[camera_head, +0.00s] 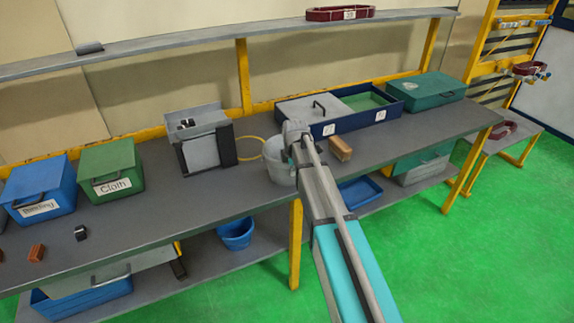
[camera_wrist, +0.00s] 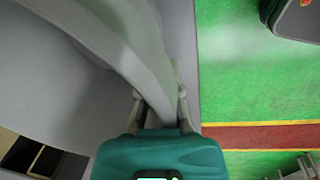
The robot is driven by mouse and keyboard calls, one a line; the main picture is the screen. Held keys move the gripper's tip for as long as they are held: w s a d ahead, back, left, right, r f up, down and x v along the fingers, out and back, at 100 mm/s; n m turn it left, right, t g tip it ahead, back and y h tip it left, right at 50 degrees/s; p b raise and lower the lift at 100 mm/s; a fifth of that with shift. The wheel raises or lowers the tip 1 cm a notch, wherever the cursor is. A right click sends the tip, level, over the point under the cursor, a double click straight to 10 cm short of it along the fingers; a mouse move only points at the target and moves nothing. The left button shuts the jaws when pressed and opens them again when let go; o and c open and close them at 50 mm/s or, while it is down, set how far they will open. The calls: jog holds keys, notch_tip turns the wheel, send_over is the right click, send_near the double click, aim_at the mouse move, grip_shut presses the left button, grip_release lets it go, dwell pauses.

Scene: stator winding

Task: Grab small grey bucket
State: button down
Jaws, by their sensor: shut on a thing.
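The small grey bucket (camera_head: 274,165) stands at the front edge of the grey workbench, left of my arm in the head view. My gripper (camera_head: 292,132) is at the bucket's right side, partly hidden by my wrist. In the wrist view the bucket (camera_wrist: 60,80) fills the left side, very close. My gripper (camera_wrist: 161,100) is shut on the bucket's wall there, with one finger on each side of it. I cannot tell whether the bucket is clear of the bench.
A brown brush-like block (camera_head: 340,148) lies right of my gripper. A grey machine (camera_head: 203,150) and a yellow ring (camera_head: 251,147) are to the left. A blue tray (camera_head: 330,128) stands behind. A blue bucket (camera_head: 236,233) is on the lower shelf.

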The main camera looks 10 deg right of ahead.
jog(key=shift+r, duration=0.15)
dwell(0.3)
notch_tip(320, 180, up, 3)
jog(key=p, duration=0.3)
jog(key=shift+f, duration=0.2)
jog(key=s+d+r+p, duration=0.2)
jog(key=s+r+p, duration=0.3)
jog(key=s, duration=0.1)
jog(key=s+d+r+p, duration=0.2)
jog(key=s+r+p, duration=0.3)
jog(key=s, duration=0.2)
jog(key=shift+d, duration=0.35)
jog(key=shift+s, duration=0.1)
